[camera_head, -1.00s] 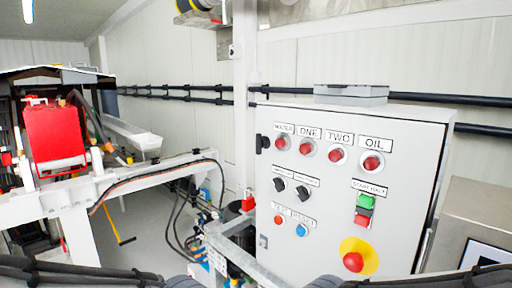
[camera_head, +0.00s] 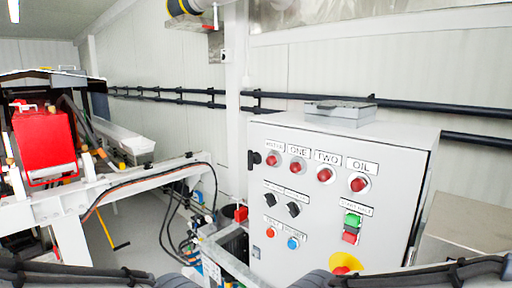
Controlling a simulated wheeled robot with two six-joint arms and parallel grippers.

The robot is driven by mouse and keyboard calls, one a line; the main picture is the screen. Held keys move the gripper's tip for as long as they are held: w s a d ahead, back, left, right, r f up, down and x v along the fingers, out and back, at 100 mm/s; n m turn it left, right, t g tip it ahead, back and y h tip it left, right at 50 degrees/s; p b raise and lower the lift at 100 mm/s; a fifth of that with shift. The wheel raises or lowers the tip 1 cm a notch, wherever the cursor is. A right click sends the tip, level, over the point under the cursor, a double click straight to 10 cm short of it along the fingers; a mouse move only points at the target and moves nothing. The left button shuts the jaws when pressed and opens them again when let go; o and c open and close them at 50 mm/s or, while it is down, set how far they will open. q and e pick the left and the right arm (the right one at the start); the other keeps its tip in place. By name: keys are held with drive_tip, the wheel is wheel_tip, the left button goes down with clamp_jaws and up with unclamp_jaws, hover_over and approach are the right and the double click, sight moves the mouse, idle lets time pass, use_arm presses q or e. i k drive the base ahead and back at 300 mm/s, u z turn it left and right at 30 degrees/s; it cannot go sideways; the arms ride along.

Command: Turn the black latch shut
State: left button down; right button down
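A grey control cabinet (camera_head: 318,225) stands at the right of the head view. A small black latch (camera_head: 254,160) sits at the upper left edge of its door and sticks out to the left. A second, lower fitting (camera_head: 256,252) on the same edge looks greyish, and I cannot tell its position. Two black knobs, one left (camera_head: 269,200) and one right (camera_head: 293,209), are on the door face. My arms show along the bottom edge at left and right, apart from the latch. Neither gripper's fingers are in view.
The door has red lamps, green and red buttons, a blue button and a yellow-based red emergency stop (camera_head: 341,271). A white frame with a red unit (camera_head: 44,145) stands at left. Hoses (camera_head: 172,225) hang near the cabinet. Black pipes (camera_head: 165,94) run along the wall.

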sight(251, 153)
drive_tip(key=u, duration=0.05)
drive_tip(key=k, duration=0.65)
drive_tip(key=i, duration=1.25)
drive_tip(key=z, duration=0.9)
